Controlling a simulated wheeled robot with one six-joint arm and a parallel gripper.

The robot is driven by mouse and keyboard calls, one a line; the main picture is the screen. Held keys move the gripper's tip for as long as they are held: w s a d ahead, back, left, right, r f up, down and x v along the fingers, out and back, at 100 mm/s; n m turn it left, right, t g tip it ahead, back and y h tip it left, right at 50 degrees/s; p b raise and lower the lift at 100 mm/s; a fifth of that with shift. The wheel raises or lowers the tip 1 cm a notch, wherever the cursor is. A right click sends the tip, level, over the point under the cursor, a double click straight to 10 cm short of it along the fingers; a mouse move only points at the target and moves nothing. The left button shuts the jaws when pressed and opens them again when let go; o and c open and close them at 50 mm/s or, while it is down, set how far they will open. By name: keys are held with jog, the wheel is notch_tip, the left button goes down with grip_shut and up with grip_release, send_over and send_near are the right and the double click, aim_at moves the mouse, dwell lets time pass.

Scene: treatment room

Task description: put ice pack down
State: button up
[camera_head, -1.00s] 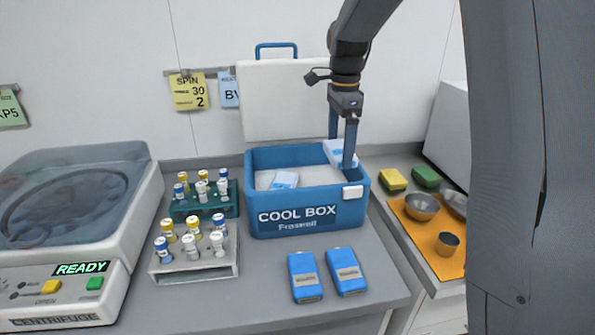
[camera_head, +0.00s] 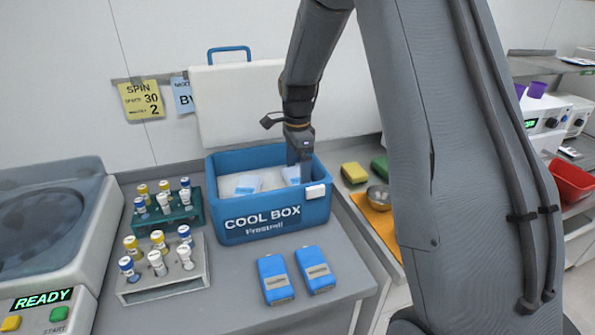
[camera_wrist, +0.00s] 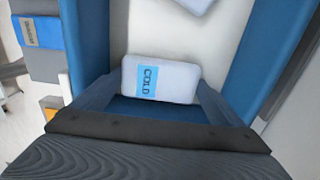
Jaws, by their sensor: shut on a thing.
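My gripper (camera_head: 301,163) reaches down into the open blue cool box (camera_head: 262,222) at its right side. It is shut on a white ice pack (camera_head: 290,174) with a blue label. In the wrist view the same ice pack (camera_wrist: 178,80), marked COLD, sits between the two fingers, over the pale inside of the box. Whether its underside touches the box floor I cannot tell. A second white ice pack (camera_head: 248,184) lies in the left part of the box; a pale corner at the top of the wrist view appears to be this one.
The box's white lid (camera_head: 240,103) stands open behind it. Two blue packs (camera_head: 276,280) (camera_head: 315,270) lie in front. A green rack (camera_head: 178,218) and a grey rack (camera_head: 165,286) of capped tubes stand left, beside the centrifuge (camera_head: 50,240). Sponges (camera_head: 354,173) lie right.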

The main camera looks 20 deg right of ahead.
aim_at(297, 176)
jog(key=shift+f, duration=0.15)
jog(key=o, duration=0.9)
notch_tip(297, 176, up, 12)
jog(key=b, duration=0.4)
jog(key=shift+r, duration=0.2)
